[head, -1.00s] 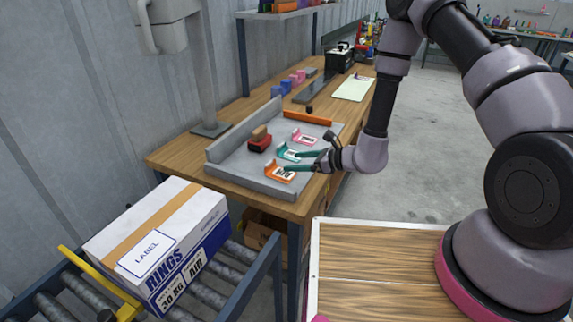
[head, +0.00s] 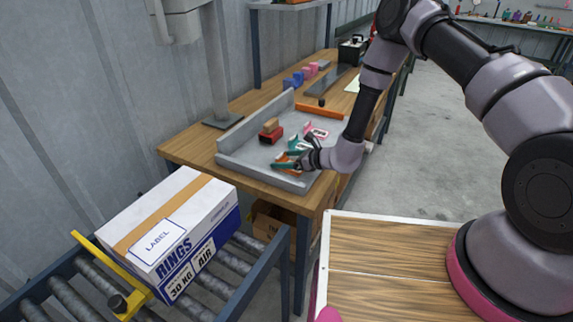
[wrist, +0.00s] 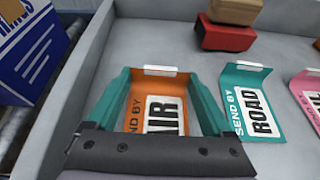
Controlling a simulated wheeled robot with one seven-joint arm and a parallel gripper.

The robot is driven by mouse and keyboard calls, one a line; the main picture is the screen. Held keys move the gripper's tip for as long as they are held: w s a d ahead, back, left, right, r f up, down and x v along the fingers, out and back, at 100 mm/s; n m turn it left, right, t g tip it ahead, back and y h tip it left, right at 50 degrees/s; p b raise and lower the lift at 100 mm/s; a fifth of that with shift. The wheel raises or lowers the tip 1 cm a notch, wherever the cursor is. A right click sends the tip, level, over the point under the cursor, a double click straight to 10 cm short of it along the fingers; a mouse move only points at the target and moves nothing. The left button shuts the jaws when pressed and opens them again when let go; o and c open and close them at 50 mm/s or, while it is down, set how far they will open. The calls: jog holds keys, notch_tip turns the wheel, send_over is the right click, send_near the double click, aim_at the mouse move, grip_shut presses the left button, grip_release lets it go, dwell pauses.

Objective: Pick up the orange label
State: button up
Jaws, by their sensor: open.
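The orange label (wrist: 157,88) lies in the grey tray (wrist: 136,35), with black-and-white "SEND BY AIR" print, partly hidden by my gripper. In the wrist view my gripper (wrist: 162,78) is open, its two teal fingers on either side of the orange label. I cannot tell whether they touch it. In the head view the orange label (head: 287,166) shows partly behind my gripper (head: 284,160) near the tray's front edge. A teal "SEND BY ROAD" label (wrist: 246,100) lies just to the right, beside the right finger.
A pink label (wrist: 309,92) lies farther right. A red block with a brown one on top (wrist: 226,36) sits behind in the tray. The tray's raised wall (wrist: 82,65) is close on the left. A "RINGS" box (head: 168,232) stands on the roller conveyor (head: 216,268).

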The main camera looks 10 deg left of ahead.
grip_shut()
dwell(0.3)
